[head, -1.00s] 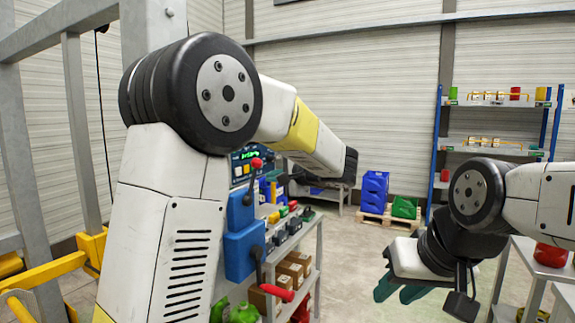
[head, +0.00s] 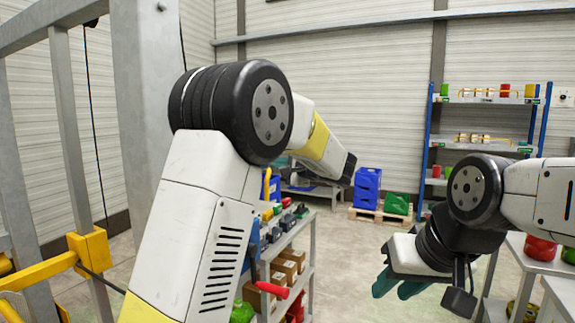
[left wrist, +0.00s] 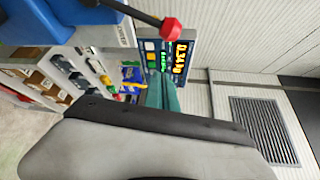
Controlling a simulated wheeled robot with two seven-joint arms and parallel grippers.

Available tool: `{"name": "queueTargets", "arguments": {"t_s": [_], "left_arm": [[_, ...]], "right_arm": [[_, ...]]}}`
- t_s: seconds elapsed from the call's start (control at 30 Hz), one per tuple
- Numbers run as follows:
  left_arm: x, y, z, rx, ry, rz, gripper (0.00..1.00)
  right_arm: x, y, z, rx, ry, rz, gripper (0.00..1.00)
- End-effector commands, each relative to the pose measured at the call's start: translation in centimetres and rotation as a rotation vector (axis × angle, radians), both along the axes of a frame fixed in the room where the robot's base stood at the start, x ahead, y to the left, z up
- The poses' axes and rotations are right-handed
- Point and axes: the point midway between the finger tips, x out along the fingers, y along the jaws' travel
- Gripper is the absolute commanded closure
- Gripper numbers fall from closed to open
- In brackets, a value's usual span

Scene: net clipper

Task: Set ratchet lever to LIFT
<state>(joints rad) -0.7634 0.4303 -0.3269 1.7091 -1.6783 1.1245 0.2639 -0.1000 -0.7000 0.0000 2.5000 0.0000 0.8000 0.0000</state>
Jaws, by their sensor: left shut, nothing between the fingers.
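In the left wrist view, a black lever with a red knob (left wrist: 172,28) runs from a blue housing (left wrist: 85,28) across the top of the picture. A lower lever with a red handle (head: 273,290) shows right of that arm. My right gripper (head: 397,285) is open and empty, far from the levers.
A display panel (left wrist: 178,60) with lit digits lies just beyond my left fingers. A grey shelf unit (head: 308,262) with boxes stands beside the levers. A steel frame (head: 135,110) is at left. Blue crates (head: 367,190) stand on a pallet behind open floor.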

Motion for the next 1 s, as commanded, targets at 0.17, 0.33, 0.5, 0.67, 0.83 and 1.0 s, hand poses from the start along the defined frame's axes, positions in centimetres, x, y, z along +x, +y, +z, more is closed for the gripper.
{"name": "queueTargets", "arguments": {"t_s": [0.17,0.33,0.5,0.67,0.83,1.0], "left_arm": [[3.1,2.5,-0.5,0.002,0.000,0.004,1.00],[2.3,4.0,-0.1,-0.001,-0.001,-0.001,1.00],[1.0,4.9,0.3,-0.001,-0.001,-0.001,1.00],[0.6,5.2,0.3,0.000,0.000,-0.001,1.00],[0.6,5.2,0.3,0.000,0.000,0.000,1.00],[0.6,5.2,0.4,-0.001,-0.003,0.000,1.00]], "right_arm": [[0.0,0.0,0.0,0.000,0.000,0.000,0.67],[0.0,0.0,0.0,0.000,0.001,0.000,0.67],[0.0,0.0,0.0,0.000,0.000,0.000,0.67],[0.0,0.0,0.0,0.000,0.000,0.000,0.67],[0.0,0.0,0.0,0.000,0.000,0.000,0.67],[0.0,0.0,0.0,0.000,0.000,0.000,0.67]]}}
